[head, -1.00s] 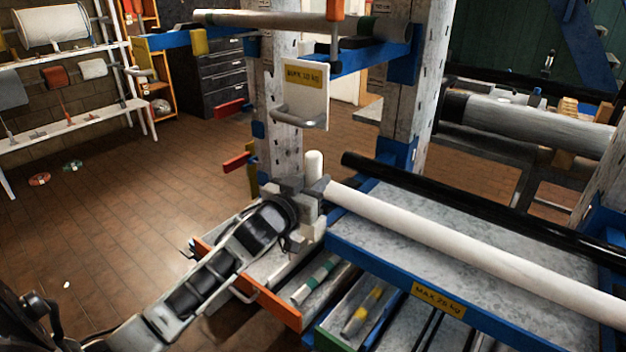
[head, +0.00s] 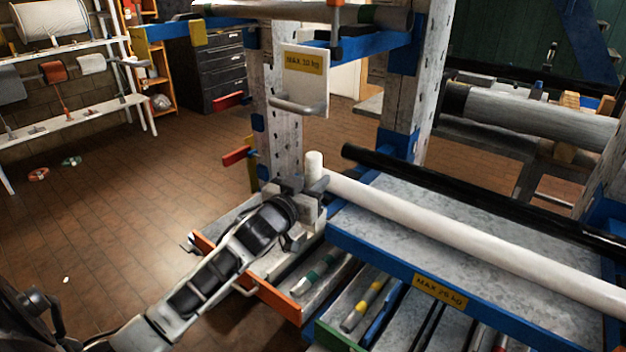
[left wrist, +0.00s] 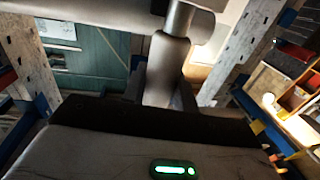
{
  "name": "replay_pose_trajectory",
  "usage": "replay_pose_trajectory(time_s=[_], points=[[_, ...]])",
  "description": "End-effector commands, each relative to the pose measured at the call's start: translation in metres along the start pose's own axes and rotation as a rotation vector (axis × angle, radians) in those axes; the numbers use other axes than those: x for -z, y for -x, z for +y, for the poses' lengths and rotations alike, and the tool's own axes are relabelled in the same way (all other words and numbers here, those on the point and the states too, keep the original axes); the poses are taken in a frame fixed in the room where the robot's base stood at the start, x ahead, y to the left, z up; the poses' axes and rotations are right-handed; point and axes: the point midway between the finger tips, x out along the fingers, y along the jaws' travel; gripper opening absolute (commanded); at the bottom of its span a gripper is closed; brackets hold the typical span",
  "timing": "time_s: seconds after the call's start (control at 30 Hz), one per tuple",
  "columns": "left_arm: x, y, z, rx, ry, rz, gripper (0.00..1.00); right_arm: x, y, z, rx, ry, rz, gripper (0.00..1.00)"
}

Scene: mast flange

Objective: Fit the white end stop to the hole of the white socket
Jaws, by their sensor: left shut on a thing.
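The white end stop (head: 314,163) appears as a short upright white cylinder standing out above my left gripper (head: 303,188), near the left end of the long white tube. My left gripper is shut on it. In the left wrist view, a pale rounded piece (left wrist: 166,72) sits between the dark fingers (left wrist: 163,92), with a narrower cylinder beyond it. I cannot clearly make out the white socket or its hole. My gripper and wrist cover that area. I cannot tell whether the stop touches the socket. My right gripper is not in view.
The long white tube (head: 450,229) and a black tube (head: 440,190) lie across the grey-topped blue bench (head: 385,258). A handled sign plate (head: 302,80) hangs above the gripper. Orange-fronted and green-fronted trays (head: 262,287) lie below. Open floor is at the left.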

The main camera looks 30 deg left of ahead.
Motion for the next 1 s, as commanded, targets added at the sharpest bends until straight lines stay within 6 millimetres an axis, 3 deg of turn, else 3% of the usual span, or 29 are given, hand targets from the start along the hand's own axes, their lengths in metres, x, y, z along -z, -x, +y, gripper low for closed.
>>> replay_pose_trajectory(time_s=[0.9, 0.93, 1.0], points=[[-0.023, 0.000, 0.000, 0.000, 0.001, 0.002, 0.03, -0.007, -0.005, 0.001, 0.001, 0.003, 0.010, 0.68], [-0.022, 0.000, 0.000, 0.000, 0.000, 0.002, 0.37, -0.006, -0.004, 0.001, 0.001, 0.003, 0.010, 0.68], [-0.022, 0.000, 0.000, 0.000, 0.000, 0.002, 0.54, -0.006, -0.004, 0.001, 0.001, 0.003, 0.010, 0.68]])
